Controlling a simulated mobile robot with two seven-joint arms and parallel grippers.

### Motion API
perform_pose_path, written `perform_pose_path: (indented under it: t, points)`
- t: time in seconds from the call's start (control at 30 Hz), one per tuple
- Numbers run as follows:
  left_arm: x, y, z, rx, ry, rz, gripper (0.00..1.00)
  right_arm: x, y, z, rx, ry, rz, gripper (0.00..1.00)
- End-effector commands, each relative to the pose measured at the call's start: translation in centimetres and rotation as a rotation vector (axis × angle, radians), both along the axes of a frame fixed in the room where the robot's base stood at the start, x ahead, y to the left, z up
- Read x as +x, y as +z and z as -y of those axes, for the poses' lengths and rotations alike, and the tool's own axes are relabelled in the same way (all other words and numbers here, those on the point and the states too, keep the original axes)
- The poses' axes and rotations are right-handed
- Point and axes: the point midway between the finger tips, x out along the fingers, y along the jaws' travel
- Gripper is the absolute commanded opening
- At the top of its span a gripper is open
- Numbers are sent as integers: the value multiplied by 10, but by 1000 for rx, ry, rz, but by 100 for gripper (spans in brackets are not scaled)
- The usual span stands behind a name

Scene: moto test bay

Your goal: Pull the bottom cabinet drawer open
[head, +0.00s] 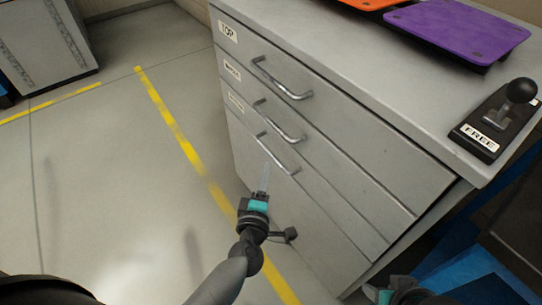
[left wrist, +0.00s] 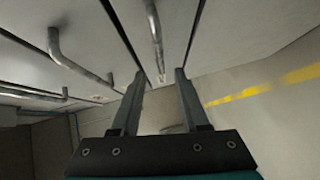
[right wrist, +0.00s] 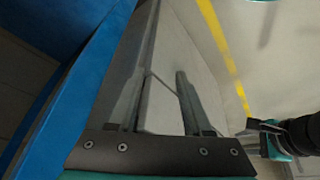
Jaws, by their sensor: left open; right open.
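The grey cabinet (head: 330,215) has three stacked drawers with bar handles, all looking shut. The top label reads TOP; the lower labels are small. The bottom drawer's handle (head: 277,155) is the lowest bar. My left gripper (head: 265,178) is open, just below and in front of that handle in the head view. In the left wrist view a metal handle bar (left wrist: 155,35) lines up between the open fingertips (left wrist: 160,76); I cannot tell whether they touch it. My right gripper (head: 385,293) is open and empty low at the cabinet's right side; its fingers (right wrist: 155,75) show the cabinet edge behind them.
On the cabinet top lie an orange tray (head: 372,3), a purple tray (head: 458,28) and a black lever block (head: 494,125) marked FREE. A blue structure (head: 478,277) stands right of the cabinet. The floor (head: 110,180) at left is clear, crossed by yellow lines.

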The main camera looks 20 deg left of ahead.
Motion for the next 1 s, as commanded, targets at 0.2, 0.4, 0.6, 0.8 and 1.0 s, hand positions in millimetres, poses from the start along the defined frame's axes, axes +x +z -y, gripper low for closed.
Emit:
perform_pose_path:
  t: [0.2, 0.4, 0.6, 0.8, 1.0]
  points:
    - [42, -8, -5, -1, 0, 2, 45, 1, 19, -3, 14, 7, 61, 50]
    - [59, -10, -8, 1, 1, 1, 45, 17, 12, -19, 59, 34, 166, 50]
    - [75, -12, -10, 1, -1, 0, 45, 29, 9, -32, 101, 52, 261, 50]
    - [84, -13, -11, 1, 0, 0, 45, 36, 10, -40, 127, 62, 322, 50]
    - [87, -13, -12, 1, 0, -1, 45, 38, 11, -43, 136, 64, 342, 50]
